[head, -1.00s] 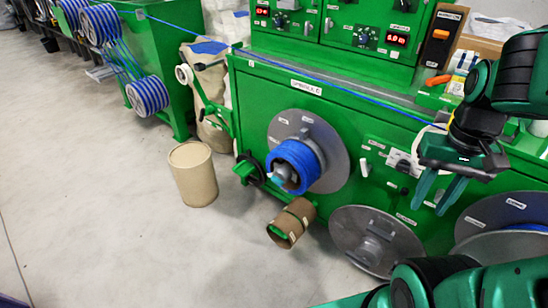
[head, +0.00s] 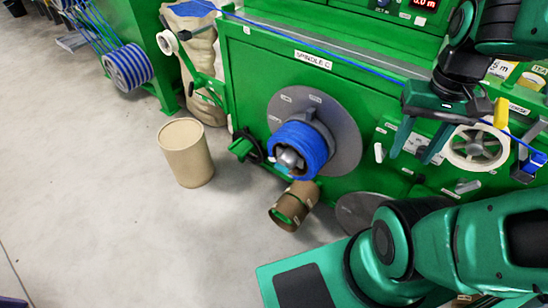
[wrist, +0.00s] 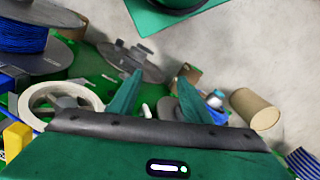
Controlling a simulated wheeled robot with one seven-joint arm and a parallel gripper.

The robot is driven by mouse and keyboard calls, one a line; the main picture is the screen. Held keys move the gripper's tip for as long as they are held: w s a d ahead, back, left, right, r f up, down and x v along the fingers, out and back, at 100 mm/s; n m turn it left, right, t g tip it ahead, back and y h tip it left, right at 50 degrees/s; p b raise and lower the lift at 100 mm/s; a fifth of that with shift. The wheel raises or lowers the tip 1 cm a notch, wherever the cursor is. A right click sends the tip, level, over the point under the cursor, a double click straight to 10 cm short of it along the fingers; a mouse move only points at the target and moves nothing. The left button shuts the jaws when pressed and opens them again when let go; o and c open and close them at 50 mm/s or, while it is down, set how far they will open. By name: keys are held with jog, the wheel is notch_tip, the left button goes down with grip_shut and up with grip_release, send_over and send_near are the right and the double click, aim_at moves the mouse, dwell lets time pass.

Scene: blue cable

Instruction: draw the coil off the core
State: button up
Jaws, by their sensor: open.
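The blue coil (head: 312,143) sits around the grey core (head: 289,160) that sticks out of the green cabinet, in front of a grey round flange (head: 343,135). My gripper (head: 414,158) is to the right of the coil in the head view, apart from it, with its two fingers spread and nothing between them. In the wrist view my gripper (wrist: 158,85) is also open and empty. There the core and coil are mostly hidden behind the right finger, with only a grey and blue part (wrist: 215,100) showing.
A cardboard tube (head: 294,205) sticks out below the coil. A tan drum (head: 187,153) stands on the floor to the left. A blue cable (head: 330,50) runs across the cabinet. The floor in front is clear.

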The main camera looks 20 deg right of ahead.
jog(key=w+f+n+g+h, duration=0.1)
jog(key=w+f+g+h, duration=0.2)
jog(key=w+f, duration=0.5)
jog(key=n+t+h, duration=1.2)
jog(key=n+t, duration=0.1)
jog(key=t, duration=0.1)
send_near(290, 143)
jog(key=shift+x, duration=5.9)
jog(key=shift+s, duration=0.1)
grip_shut()
